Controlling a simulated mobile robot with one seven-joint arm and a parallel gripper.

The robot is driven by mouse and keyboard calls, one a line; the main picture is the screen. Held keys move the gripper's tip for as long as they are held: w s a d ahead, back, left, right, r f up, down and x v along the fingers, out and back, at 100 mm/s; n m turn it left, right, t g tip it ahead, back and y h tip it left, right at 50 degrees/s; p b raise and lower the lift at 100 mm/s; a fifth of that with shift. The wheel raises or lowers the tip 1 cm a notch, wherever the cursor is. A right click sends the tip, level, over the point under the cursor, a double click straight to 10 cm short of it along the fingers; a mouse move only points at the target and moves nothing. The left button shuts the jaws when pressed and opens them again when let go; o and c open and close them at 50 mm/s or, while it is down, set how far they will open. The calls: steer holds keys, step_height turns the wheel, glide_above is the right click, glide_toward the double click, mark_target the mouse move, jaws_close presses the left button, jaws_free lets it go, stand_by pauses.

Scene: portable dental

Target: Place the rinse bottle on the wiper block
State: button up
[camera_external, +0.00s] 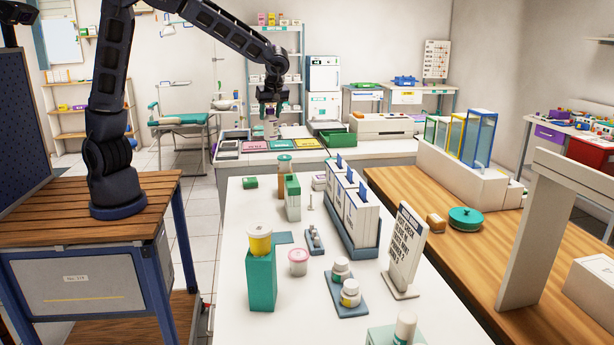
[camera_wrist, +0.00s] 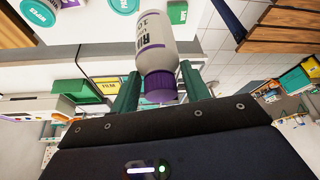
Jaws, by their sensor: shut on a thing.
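The rinse bottle (camera_wrist: 153,38) is white with dark lettering and a purple cap. My gripper (camera_wrist: 160,82) is shut on it, with green fingers on either side near the cap. In the external view my gripper (camera_external: 270,98) points down over the back counter, and the bottle (camera_external: 271,128) hangs below it, roughly upright. Whether its base touches the counter cannot be told. I cannot clearly identify the wiper block. Round teal lids with "WIPE" lettering (camera_wrist: 38,12) show at the top left of the wrist view.
The back counter holds coloured trays (camera_external: 282,145), a green bin (camera_external: 338,139) and a white machine (camera_external: 382,127). The near white table (camera_external: 235,232) carries a teal box (camera_external: 262,280), a white file rack (camera_external: 352,210) and small jars. A wooden bench (camera_external: 455,238) stands at right.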

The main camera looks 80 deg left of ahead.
steer(key=s+a+n+g+h, duration=0.1)
steer(key=s+a+n+g, duration=0.1)
steer(key=s+a+n, duration=0.6)
step_height(320, 180, down, 20)
steer(key=s+a+m, duration=0.1)
steer(key=m, duration=0.1)
steer(key=shift+a+r, duration=0.15)
steer(key=shift+a, duration=0.25)
steer(key=o, duration=1.4)
